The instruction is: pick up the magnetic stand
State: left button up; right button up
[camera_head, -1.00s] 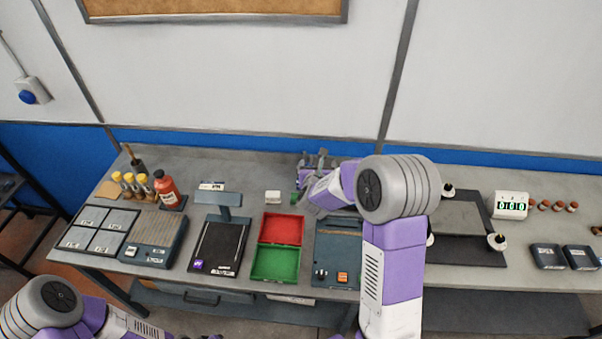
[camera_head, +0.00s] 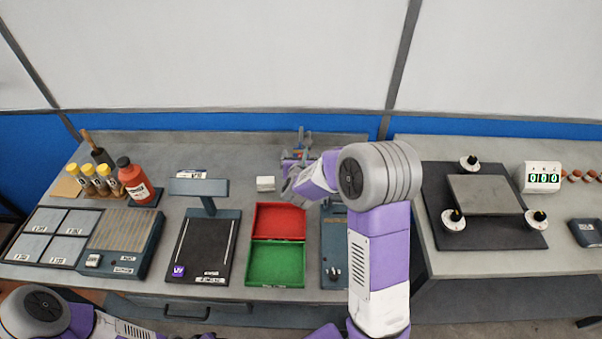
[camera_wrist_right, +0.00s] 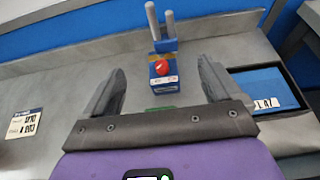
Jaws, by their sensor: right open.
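The magnetic stand (camera_wrist_right: 163,70) is a small blue block with a red knob and two upright grey rods. In the right wrist view it stands upright on the grey bench, beyond and between my right fingers. In the head view its upper part (camera_head: 300,143) shows near the back of the bench, partly hidden by my right gripper. My right gripper (camera_head: 288,187) is open and empty, in front of the stand; its two fingers also frame the stand in the wrist view (camera_wrist_right: 161,76). My left arm shows at the bottom left, but its gripper is out of the picture.
A red tray (camera_head: 280,221) and a green tray (camera_head: 276,263) lie in front of the gripper. A small white block (camera_head: 265,184) sits to the left. In the wrist view a blue-lidded box (camera_wrist_right: 264,86) is right of the fingers. The back wall is close behind.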

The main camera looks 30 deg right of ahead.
jog(key=b, duration=0.4)
send_near(302, 150)
jog(key=shift+w+d+f+b, duration=0.15)
jog(key=shift+w+d+f, duration=0.3)
jog(key=shift+w+f, duration=0.35)
jog(key=shift+w+d+f+b, duration=0.15)
jog(key=shift+w+d+f, duration=0.3)
jog(key=shift+w+f, duration=0.35)
jog(key=shift+w+d+f+b, duration=0.15)
jog(key=shift+w+d+f, duration=0.25)
jog(key=shift+w+f, duration=0.35)
pick_arm(q)
notch_tip(302, 150, down, 7)
jog(key=shift+r, duration=0.15)
pick_arm(e)
jog(key=shift+c, duration=0.3)
grip_shut()
pick_arm(q)
jog(key=shift+w, duration=0.1)
pick_arm(e)
jog(key=shift+r, duration=0.3)
